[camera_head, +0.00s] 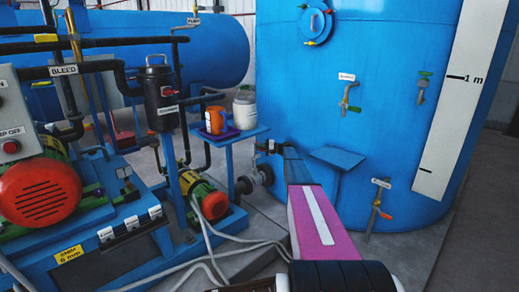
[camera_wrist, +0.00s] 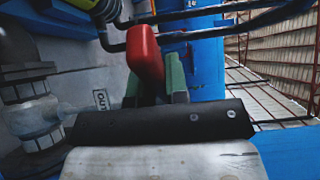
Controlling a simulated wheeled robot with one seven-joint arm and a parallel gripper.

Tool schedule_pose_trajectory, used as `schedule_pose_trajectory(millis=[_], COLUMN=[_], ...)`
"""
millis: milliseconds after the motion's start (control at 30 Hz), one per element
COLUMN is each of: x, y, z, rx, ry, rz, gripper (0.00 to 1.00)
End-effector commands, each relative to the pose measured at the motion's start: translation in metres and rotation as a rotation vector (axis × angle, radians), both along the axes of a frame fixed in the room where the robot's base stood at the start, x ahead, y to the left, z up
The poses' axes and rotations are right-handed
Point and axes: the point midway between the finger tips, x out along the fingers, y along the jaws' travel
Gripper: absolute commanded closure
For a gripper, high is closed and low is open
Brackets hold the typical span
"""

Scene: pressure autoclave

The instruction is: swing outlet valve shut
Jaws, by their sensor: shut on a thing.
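The outlet valve's red handle (camera_wrist: 145,52) stands up between the green finger pads of my gripper (camera_wrist: 168,82) in the wrist view. My gripper is shut on it. Beside it on the left are a grey pipe fitting (camera_wrist: 35,115) and a label (camera_wrist: 101,99) reading "OUT", partly hidden by the gripper. In the head view my gripper (camera_head: 287,151) reaches the outlet pipe (camera_head: 258,180) at the lower left of the big blue tank. There my own arm and gripper hide most of the handle.
The big blue tank (camera_head: 375,100) stands close on the right, with small taps and a blue shelf (camera_head: 338,157). Pumps with a red motor (camera_head: 38,192) and hoses fill the left.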

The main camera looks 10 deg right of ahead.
Motion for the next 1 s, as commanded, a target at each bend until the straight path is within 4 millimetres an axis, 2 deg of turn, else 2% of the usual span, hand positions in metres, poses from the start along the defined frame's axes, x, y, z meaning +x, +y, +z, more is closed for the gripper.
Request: schedule_pose_trajectory(millis=[67,100,133,167,567,800,833,867,900,967,1000], x=[0.000,0.000,0.000,0.000,0.000,-0.001,-0.001,-0.001,-0.005,-0.011,-0.014], y=[-0.001,-0.001,-0.001,-0.001,0.000,-0.001,-0.001,-0.001,0.007,0.018,0.026], z=[-0.001,-0.001,-0.001,-0.001,0.004,0.032,0.038,0.044,0.048,0.055,0.060], rx=[-0.002,-0.002,-0.002,-0.002,-0.001,-0.001,-0.001,0.001,0.002,0.004,0.004], ry=[0.001,0.001,0.001,0.001,-0.001,-0.002,-0.002,-0.003,-0.002,-0.003,-0.003], rz=[-0.002,-0.002,-0.002,-0.002,-0.002,-0.002,-0.002,-0.003,-0.001,0.001,0.002], gripper=[1.00,0.72,0.62,0.60,0.60,0.60,0.56,0.48,0.35,0.19,0.19])
